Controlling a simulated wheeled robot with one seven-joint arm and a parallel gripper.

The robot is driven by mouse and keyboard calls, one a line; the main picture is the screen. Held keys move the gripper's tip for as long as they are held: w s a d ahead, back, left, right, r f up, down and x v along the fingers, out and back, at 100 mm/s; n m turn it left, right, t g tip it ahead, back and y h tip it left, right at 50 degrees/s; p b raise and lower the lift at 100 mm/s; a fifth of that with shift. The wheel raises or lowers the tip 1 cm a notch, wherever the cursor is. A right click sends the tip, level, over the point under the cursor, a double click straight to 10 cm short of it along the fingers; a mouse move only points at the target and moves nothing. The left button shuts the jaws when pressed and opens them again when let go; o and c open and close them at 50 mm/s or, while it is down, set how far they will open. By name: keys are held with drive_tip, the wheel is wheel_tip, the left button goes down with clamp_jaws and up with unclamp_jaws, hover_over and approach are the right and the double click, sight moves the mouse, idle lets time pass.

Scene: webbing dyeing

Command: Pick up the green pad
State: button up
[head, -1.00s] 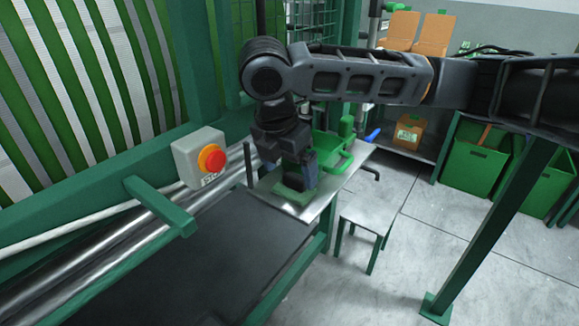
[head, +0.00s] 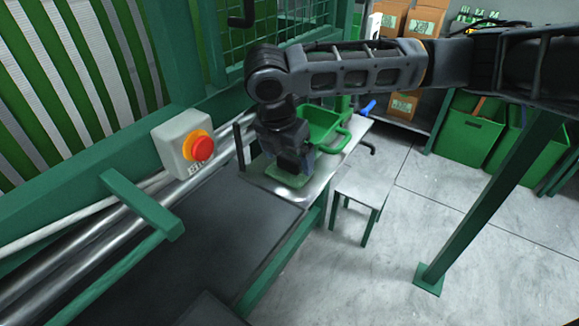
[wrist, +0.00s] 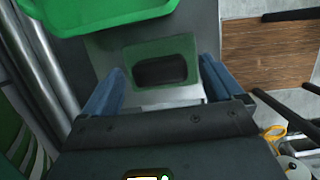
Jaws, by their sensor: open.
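The green pad (wrist: 148,50) lies flat on the metal table, with a dark rounded rectangle in its middle. In the head view, parts of the pad (head: 290,180) show below my gripper, which hides the rest. My gripper (wrist: 162,65) points down over the pad, its two blue fingers apart on either side of it in the wrist view. It is open and holds nothing. In the head view, my gripper (head: 291,168) is close above the tabletop. I cannot tell if the fingers touch the pad.
A green tray (head: 322,124) stands just behind the pad on the metal table (head: 288,194); it also shows in the wrist view (wrist: 95,14). A blue-handled tool (head: 367,107) lies beyond. A grey box with a red button (head: 202,149) is at left. A small stool (head: 361,186) stands right.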

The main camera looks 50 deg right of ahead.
drive_tip(key=shift+d+f, duration=0.1)
drive_tip(key=shift+f, duration=0.2)
drive_tip(key=shift+c, duration=0.2)
drive_tip(key=c, duration=1)
